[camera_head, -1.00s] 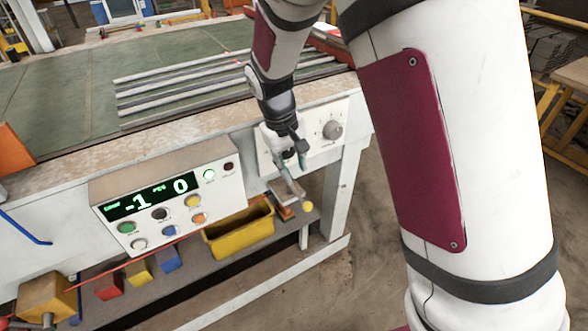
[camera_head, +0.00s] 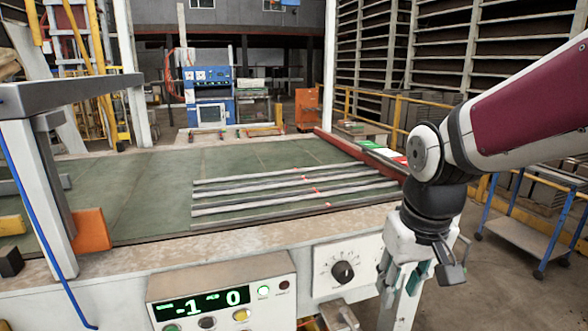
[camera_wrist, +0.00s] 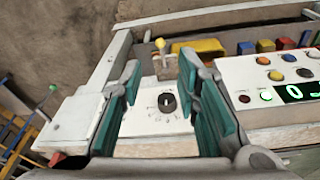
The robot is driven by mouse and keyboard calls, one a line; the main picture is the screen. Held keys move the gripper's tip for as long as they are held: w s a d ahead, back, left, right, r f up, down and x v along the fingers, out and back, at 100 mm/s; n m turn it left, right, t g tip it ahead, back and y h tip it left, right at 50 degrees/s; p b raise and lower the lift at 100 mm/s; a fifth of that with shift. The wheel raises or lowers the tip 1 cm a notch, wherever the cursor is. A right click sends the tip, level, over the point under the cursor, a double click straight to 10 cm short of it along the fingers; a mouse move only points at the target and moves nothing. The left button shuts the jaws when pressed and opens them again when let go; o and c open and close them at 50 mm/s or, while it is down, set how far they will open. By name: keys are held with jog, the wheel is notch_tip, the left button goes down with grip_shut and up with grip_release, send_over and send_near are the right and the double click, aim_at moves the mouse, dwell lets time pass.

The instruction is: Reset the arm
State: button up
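My gripper (camera_head: 408,280) hangs at the front right of the bench in the head view, pointing down, beside the dial panel. In the wrist view my gripper (camera_wrist: 160,95) shows two teal-padded fingers spread wide with nothing between them. The white panel with a black dial (camera_wrist: 166,103) lies beyond the fingers, apart from them. The same black dial (camera_head: 343,271) shows in the head view left of the gripper. My arm reaches in from the right edge.
A control box (camera_head: 222,298) with a green display reading "-1 0" is on the bench front. Grey bars (camera_head: 290,190) lie on the green bench top. A yellow bin (camera_wrist: 198,48) and coloured blocks sit on a lower shelf. A blue-legged cart (camera_head: 535,230) stands at right.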

jog(key=s+d+r+t, duration=0.1)
jog(key=s+r, duration=0.1)
jog(key=s, duration=0.5)
jog(key=s+d+r+m+t, duration=0.1)
jog(key=s+r, duration=0.1)
jog(key=s, duration=0.6)
jog(key=shift+d, duration=0.25)
